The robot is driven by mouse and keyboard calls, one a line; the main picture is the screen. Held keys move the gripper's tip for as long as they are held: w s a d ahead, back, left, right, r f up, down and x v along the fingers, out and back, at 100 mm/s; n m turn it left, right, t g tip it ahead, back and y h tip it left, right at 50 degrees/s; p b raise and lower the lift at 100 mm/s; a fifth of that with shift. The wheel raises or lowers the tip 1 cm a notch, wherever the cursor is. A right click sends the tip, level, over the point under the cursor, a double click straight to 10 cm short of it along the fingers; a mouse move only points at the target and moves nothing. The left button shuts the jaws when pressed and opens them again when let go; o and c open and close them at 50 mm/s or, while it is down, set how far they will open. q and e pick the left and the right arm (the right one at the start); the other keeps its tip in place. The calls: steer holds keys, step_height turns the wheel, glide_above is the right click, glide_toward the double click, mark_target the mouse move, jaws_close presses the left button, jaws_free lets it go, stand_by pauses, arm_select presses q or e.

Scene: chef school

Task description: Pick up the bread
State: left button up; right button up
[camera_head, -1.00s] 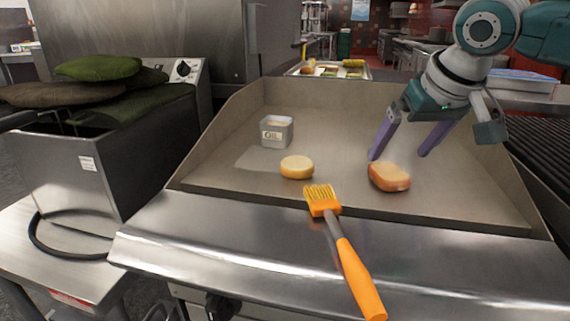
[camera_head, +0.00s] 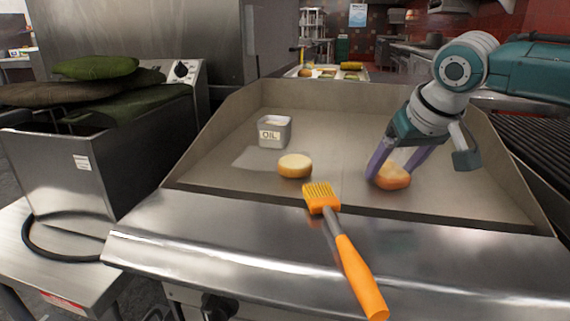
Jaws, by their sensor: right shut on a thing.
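Two pieces of bread are on the griddle (camera_head: 345,140). A pale round bread piece (camera_head: 295,166) lies left of centre, with nothing touching it. An orange-brown bread piece (camera_head: 394,178) is at the right, between the purple fingers of my right gripper (camera_head: 390,175). The gripper reaches down from the upper right and is shut on this bread, which is still at griddle level. The fingers hide parts of its sides. My left gripper is not in view.
An oil container (camera_head: 274,132) stands on the griddle's left part. An orange-handled brush (camera_head: 345,250) lies across the front edge. A fryer with green sacks (camera_head: 98,68) is at left, and a food tray (camera_head: 330,73) is behind. The griddle's middle is clear.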

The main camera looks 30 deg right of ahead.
mark_target(392, 172)
steer(key=c, duration=0.8)
steer(key=shift+r+p, duration=1.95)
steer(key=shift+r, duration=8.05)
